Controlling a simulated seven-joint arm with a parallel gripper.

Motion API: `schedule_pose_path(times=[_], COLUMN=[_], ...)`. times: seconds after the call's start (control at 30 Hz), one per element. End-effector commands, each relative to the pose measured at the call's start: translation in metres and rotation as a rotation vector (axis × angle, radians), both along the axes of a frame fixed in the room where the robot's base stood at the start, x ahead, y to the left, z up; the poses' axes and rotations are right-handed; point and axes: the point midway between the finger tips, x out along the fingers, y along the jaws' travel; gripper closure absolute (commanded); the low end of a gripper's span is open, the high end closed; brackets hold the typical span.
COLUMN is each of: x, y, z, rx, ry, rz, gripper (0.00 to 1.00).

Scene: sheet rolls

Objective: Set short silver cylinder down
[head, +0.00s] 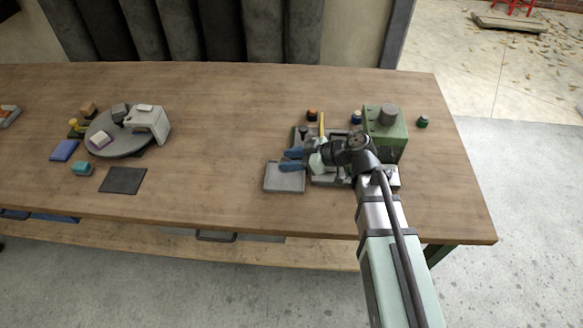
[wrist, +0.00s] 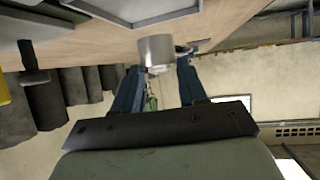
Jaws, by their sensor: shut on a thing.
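The short silver cylinder (wrist: 156,48) shows in the wrist view between the tips of my gripper's two blue fingers. My gripper (head: 287,160) is shut on it. In the head view the blue fingertips are over the back part of a shallow grey tray (head: 285,180), and I cannot make out the cylinder there. The tray also shows in the wrist view at the top edge (wrist: 160,17), close to the cylinder. I cannot tell whether the cylinder touches a surface.
A green machine block (head: 387,140) with a grey cylinder on top stands right of the tray. Small dark-capped items (head: 312,115) stand behind. A round grey turntable (head: 115,142) with blocks is far left, near a dark mat (head: 123,180). The table between mat and tray is clear.

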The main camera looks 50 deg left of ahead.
Motion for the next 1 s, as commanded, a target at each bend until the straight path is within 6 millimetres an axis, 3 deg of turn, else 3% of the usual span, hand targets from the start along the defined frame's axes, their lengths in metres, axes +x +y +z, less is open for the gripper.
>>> schedule_pose_path(times=[0.4, 0.83, 0.87, 1.0], x=[0.0, 0.0, 0.0, 0.0], y=[0.0, 0.0, 0.0, 0.0], z=[-0.038, -0.043, -0.043, -0.043], rx=[0.0, 0.001, 0.0, 0.0], ry=[0.001, 0.0, 0.0, 0.0], rz=[0.0, -0.001, -0.001, -0.001], gripper=[1.0, 1.0, 0.56, 0.42])
